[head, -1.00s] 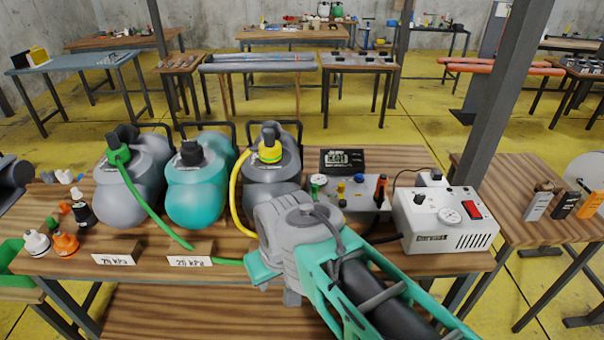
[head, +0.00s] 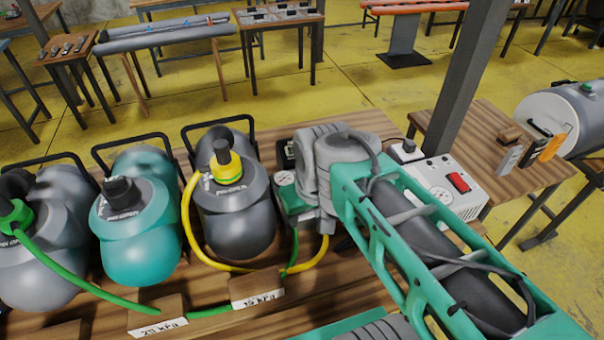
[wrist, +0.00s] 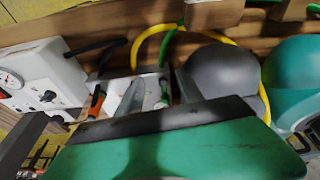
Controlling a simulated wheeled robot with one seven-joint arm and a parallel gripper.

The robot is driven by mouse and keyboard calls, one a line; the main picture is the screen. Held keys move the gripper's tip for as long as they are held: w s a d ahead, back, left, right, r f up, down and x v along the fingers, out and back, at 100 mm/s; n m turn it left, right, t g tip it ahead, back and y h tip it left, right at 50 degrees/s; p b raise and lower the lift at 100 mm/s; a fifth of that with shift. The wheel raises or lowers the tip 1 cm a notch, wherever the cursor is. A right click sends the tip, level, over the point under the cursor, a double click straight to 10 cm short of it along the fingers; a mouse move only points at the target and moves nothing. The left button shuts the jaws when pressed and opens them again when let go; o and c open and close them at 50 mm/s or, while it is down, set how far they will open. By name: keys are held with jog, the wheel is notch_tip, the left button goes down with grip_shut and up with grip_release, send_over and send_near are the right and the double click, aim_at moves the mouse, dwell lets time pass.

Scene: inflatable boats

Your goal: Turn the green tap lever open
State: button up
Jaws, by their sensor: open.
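The manifold panel (wrist: 118,86) shows as a pale strip in the wrist view, with an orange-handled lever (wrist: 97,102) toward its left. A small green part (wrist: 164,88), probably the green tap lever, shows between the fingers of my gripper (wrist: 157,84). The fingers are apart and point down at the panel. I cannot tell whether either finger touches the green part. My arm hides most of the panel and the lever there.
A grey pump with a yellow cap (head: 228,205), a teal pump (head: 137,235) and a grey pump with a green cap (head: 40,250) stand left of my gripper. Green and yellow hoses curve around the wooden label blocks (head: 257,290). A white box with a red switch (head: 450,190) stands at right.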

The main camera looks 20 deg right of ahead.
jog(key=w+f+n+g, duration=0.1)
jog(key=w+n, duration=0.1)
jog(key=w, duration=0.4)
jog(key=w+f+n+g+p, duration=0.1)
jog(key=w+n, duration=0.1)
jog(key=w, duration=0.4)
jog(key=w+f+n+g, duration=0.1)
jog(key=w+n, duration=0.1)
jog(key=w, duration=0.4)
jog(key=shift+w+f, duration=0.1)
jog(key=shift+f, duration=0.1)
jog(key=shift+w+f+n, duration=0.15)
jog(key=shift+f+n, duration=0.15)
jog(key=shift+f, duration=0.05)
notch_tip(320, 180, down, 7)
jog(key=shift+f+p, duration=0.15)
jog(key=shift+p, duration=0.7)
jog(key=shift+c, duration=0.3)
grip_shut()
